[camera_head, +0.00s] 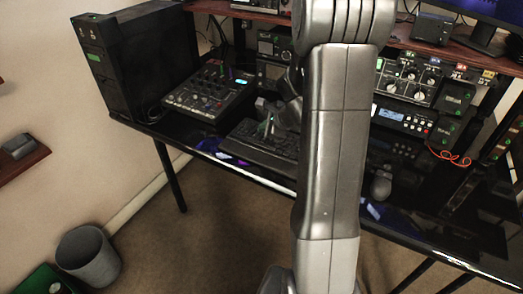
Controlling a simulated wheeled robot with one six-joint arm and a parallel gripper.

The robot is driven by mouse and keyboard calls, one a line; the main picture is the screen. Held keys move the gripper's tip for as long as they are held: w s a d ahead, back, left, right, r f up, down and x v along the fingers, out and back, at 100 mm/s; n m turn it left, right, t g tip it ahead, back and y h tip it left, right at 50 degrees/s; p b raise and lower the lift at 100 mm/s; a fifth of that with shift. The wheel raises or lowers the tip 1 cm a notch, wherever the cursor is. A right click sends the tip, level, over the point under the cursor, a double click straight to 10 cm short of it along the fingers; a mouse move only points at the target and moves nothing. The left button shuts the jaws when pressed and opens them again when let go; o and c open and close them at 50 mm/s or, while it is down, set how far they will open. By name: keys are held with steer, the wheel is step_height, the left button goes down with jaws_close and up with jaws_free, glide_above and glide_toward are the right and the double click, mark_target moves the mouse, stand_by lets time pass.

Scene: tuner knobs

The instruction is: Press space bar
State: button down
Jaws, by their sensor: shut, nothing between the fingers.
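A dark keyboard (252,155) lies on the black desk, left of my arm. Its right end is hidden behind my arm, and single keys, the space bar among them, are too small and dark to make out. My gripper (267,132) shows small beside my arm, over the back part of the keyboard. It is shut and holds nothing. I cannot tell whether its fingertips touch the keys or hover above them.
A mixer with knobs (209,90) stands left of the keyboard, beside a black computer tower (138,62). A mouse (381,186) lies right of my arm. Rack units with knobs (412,82) stand at the back right. A waste bin (88,257) is on the floor.

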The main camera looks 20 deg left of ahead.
mark_target(264, 146)
steer(key=shift+f+b, duration=1.3)
steer(key=shift+f, duration=0.65)
steer(key=shift+f, duration=0.1)
stand_by(0.4)
steer(key=shift+f+b, duration=0.3)
steer(key=shift+b, duration=0.05)
steer(key=shift+f+b, duration=0.35)
steer(key=shift+f, duration=0.05)
stand_by(0.4)
steer(key=shift+r, duration=0.15)
steer(key=shift+r+p, duration=0.7)
steer(key=shift+p, duration=0.05)
steer(key=shift+r+p, duration=2.2)
steer(key=shift+r, duration=0.3)
